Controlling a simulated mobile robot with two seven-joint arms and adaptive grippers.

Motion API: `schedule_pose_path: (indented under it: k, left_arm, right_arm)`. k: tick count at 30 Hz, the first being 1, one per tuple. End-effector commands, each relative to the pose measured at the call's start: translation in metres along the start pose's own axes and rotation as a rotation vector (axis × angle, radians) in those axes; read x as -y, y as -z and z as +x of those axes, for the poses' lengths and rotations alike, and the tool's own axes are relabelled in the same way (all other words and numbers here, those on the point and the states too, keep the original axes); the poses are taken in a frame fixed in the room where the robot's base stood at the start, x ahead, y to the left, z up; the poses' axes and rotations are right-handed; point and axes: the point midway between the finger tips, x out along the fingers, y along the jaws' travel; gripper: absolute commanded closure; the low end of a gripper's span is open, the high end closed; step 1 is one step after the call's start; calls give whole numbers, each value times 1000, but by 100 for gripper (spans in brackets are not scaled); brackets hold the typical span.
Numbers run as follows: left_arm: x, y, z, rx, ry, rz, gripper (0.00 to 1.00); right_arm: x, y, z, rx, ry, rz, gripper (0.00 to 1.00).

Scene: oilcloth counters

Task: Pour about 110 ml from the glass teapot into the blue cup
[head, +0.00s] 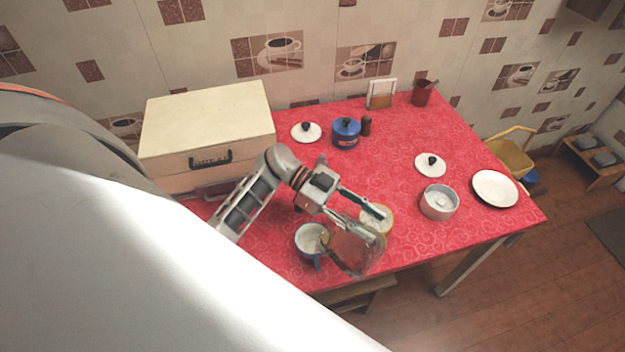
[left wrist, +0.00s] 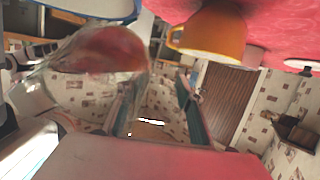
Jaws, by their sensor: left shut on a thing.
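The glass teapot (head: 357,251) is clear and tilted, held by my left gripper (head: 364,218) above the front of the red table. Its left side, toward the spout, is at the right rim of the blue cup (head: 304,231). The cup is upright, with a pale inside; the glass covers part of its right side. In the left wrist view the teapot (left wrist: 85,72) fills the left, and the blue cup's rim (left wrist: 122,17) shows at the top. The grip point on the teapot is unclear, and I cannot make out a stream or liquid level. My right gripper is out of view.
An orange cup (left wrist: 213,38) stands close behind the gripper, partly covered in the head view. A grey pot (head: 439,203), a white plate (head: 495,189) and a lid (head: 430,166) lie right. A blue pot (head: 346,134) stands behind; a cream box (head: 208,125) is back left.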

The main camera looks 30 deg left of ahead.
Motion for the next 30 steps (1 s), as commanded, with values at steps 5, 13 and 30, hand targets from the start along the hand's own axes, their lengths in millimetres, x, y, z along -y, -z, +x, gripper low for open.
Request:
schedule_pose_path:
  k: [5,13,30]
  left_arm:
    - [0,1,0,-29,-1,-1,100]
    - [0,0,-1,-75,-2,-1,100]
    - [0,1,-3,-122,-4,-2,100]
  right_arm:
    - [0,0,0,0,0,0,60]
    - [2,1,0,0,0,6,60]
    - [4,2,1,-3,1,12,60]
